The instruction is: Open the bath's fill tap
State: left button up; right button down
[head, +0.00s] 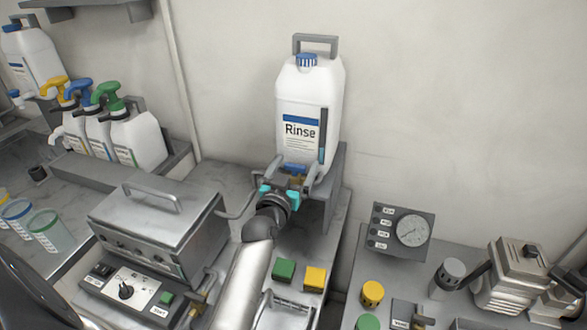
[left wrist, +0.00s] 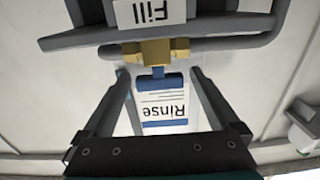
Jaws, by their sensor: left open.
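The fill tap is a small brass valve with a blue handle (head: 294,168), just below the white Rinse jug (head: 308,115) against the wall. In the left wrist view, which is upside down, the brass body (left wrist: 150,53) and blue handle (left wrist: 158,73) show beside a "Fill" plate (left wrist: 152,13). My left gripper (head: 299,172) is open, with its fingers on either side of the blue handle and apart from it. The lidded metal bath (head: 155,230) stands at left. My right gripper is not in view.
A grey pipe runs beside the tap. Green (head: 284,270) and yellow (head: 315,278) blocks lie on the bench near my left arm. Spray bottles (head: 130,135) stand at left. A gauge panel (head: 403,232) and metal machine (head: 515,275) are at right.

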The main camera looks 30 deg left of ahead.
pick_arm(q)
jog(key=v, duration=1.5)
jog(key=shift+p, duration=0.35)
jog(key=shift+s+f, duration=0.1)
jog(key=shift+s, duration=0.05)
